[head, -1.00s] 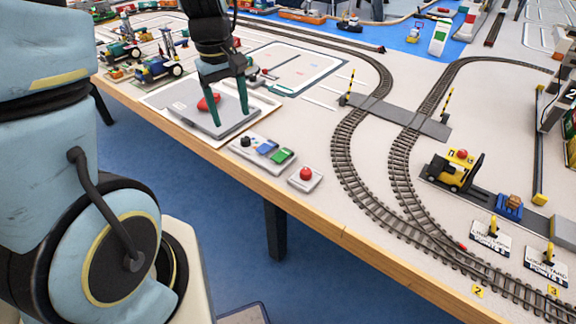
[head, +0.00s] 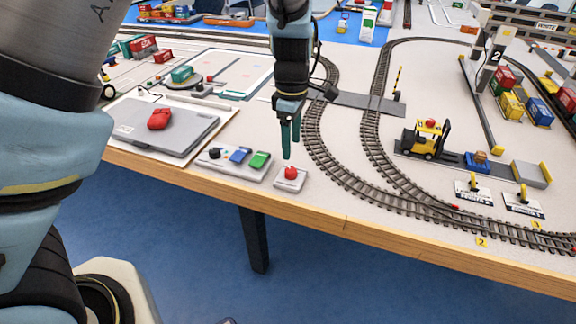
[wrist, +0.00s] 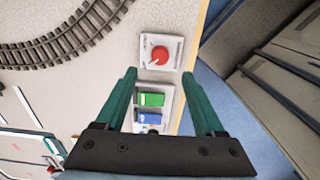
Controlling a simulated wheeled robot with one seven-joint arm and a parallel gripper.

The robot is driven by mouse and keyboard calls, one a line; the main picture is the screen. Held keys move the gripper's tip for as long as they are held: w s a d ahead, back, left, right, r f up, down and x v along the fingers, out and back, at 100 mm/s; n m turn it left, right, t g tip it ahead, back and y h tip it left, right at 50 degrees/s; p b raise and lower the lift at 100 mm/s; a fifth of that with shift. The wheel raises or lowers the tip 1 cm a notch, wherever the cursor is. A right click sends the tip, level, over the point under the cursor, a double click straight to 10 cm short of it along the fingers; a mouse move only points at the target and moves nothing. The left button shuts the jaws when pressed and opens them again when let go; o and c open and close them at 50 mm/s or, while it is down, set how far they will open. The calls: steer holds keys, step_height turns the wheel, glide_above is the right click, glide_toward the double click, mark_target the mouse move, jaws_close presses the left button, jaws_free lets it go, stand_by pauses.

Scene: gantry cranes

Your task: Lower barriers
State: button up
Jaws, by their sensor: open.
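A small light box with a red round control (head: 291,172) stands at the table's front edge. It also shows in the wrist view (wrist: 160,54), just beyond my fingertips, with small lettering too small to read. My gripper (head: 290,148) points down, open and empty, just above and behind this box; I cannot tell whether it touches. In the wrist view the fingers (wrist: 160,76) are spread apart. One striped yellow and black barrier (head: 398,82) stands raised at the grey level crossing (head: 366,101). The other barrier is not visible, likely hidden behind my arm.
A control box with a black knob and blue and green buttons (head: 234,163) sits just left. A grey pad with a red object (head: 160,118) lies farther left. Curved rails (head: 330,172) and a yellow forklift (head: 425,140) are to the right.

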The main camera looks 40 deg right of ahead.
mark_target(291, 170)
step_height(291, 170, down, 8)
steer(key=shift+f+p, duration=0.15)
steer(key=shift+p, duration=0.4)
jaws_close()
stand_by(0.3)
